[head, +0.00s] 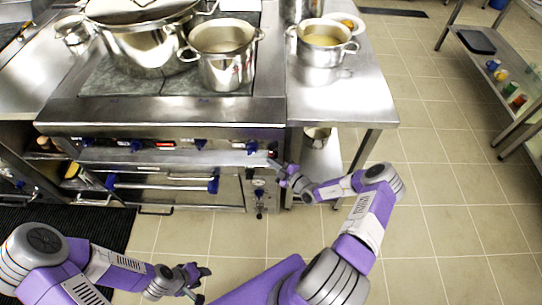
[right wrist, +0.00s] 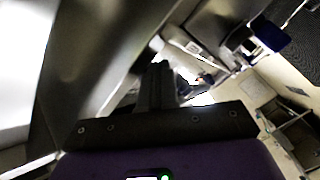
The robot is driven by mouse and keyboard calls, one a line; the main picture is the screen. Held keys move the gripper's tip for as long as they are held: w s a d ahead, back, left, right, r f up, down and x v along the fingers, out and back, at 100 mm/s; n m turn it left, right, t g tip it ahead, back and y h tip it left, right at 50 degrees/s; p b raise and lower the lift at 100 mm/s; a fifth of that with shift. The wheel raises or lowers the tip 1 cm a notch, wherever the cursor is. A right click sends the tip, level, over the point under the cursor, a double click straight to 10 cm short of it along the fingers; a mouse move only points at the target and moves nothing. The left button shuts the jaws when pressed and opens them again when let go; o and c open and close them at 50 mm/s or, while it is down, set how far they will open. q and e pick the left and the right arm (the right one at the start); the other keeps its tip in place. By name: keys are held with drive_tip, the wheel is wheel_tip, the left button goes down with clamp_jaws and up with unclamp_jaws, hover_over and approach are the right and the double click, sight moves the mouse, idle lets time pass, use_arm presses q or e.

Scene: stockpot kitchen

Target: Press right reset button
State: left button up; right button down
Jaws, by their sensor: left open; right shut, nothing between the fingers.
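The steel stove (head: 180,112) fills the left and middle of the head view, with blue knobs along its front. My right gripper (head: 277,168) is shut and empty at the right end of the stove front, close to the small panel (head: 259,184) with dark round controls. I cannot make out which of these is the right reset button, or whether the fingers touch anything. In the right wrist view the shut dark fingers (right wrist: 158,84) point at a blurred, tilted metal front. My left gripper (head: 192,277) is open and empty, low over the floor.
A large stockpot (head: 150,45) and a smaller pot (head: 222,65) stand on the stove. Another pot (head: 323,40) stands on the steel side table (head: 345,98), right of the stove. A shelf rack (head: 505,75) is at far right. The tiled floor between is clear.

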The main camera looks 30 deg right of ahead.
drive_tip(key=shift+w+d+r, duration=0.1)
drive_tip(key=shift+w+d, duration=0.25)
idle(0.3)
drive_tip(key=shift+w+d+r+b, duration=0.2)
drive_tip(key=shift+b, duration=0.1)
idle(0.4)
drive_tip(key=shift+s, duration=0.2)
drive_tip(key=shift+s+a+p, duration=0.1)
drive_tip(key=shift+s+p, duration=0.3)
drive_tip(key=shift+p, duration=0.15)
drive_tip(key=shift+s+f, duration=0.25)
drive_tip(key=s+a+p, duration=0.1)
drive_tip(key=s, duration=0.1)
drive_tip(key=s+a+p, duration=0.1)
drive_tip(key=s+a, duration=0.1)
drive_tip(key=shift+s+a+p, duration=0.15)
drive_tip(key=shift+a+p, duration=0.05)
drive_tip(key=shift+p, duration=0.2)
